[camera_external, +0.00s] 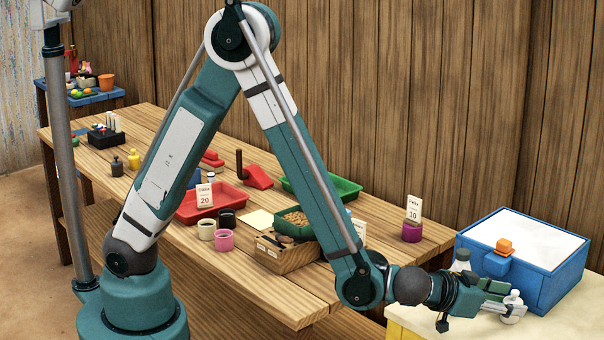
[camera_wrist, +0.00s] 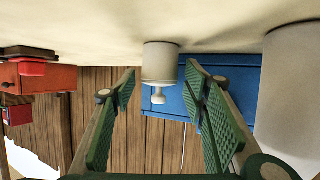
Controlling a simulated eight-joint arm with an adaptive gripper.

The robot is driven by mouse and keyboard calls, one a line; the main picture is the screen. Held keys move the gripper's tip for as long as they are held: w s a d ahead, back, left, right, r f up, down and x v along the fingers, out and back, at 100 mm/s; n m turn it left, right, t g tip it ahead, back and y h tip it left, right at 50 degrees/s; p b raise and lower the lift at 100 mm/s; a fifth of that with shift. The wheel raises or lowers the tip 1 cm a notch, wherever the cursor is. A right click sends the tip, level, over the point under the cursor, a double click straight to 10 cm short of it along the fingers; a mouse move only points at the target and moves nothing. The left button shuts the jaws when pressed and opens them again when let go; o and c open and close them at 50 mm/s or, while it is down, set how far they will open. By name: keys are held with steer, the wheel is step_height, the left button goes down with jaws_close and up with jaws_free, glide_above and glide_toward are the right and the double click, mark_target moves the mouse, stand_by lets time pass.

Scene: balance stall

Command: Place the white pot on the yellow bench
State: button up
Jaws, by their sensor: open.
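A small white pot with a round knob on top (camera_external: 514,304) stands upright on the pale yellow bench (camera_external: 420,322) at the lower right. My gripper (camera_external: 503,297) is open there, reaching level from the left, with its fingers at the pot. In the wrist view, which is upside down, the white pot (camera_wrist: 160,62) shows between the two green-padded fingertips of my gripper (camera_wrist: 160,75). Gaps show on both sides of the pot. I cannot tell how deep it sits between the fingers. The bench top (camera_wrist: 80,30) fills the upper edge there.
A larger pale cylinder (camera_wrist: 292,90) is close beside my gripper.

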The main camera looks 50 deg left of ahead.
steer(key=p+v, duration=0.1)
steer(key=v, duration=0.9)
steer(key=shift+p, duration=0.3)
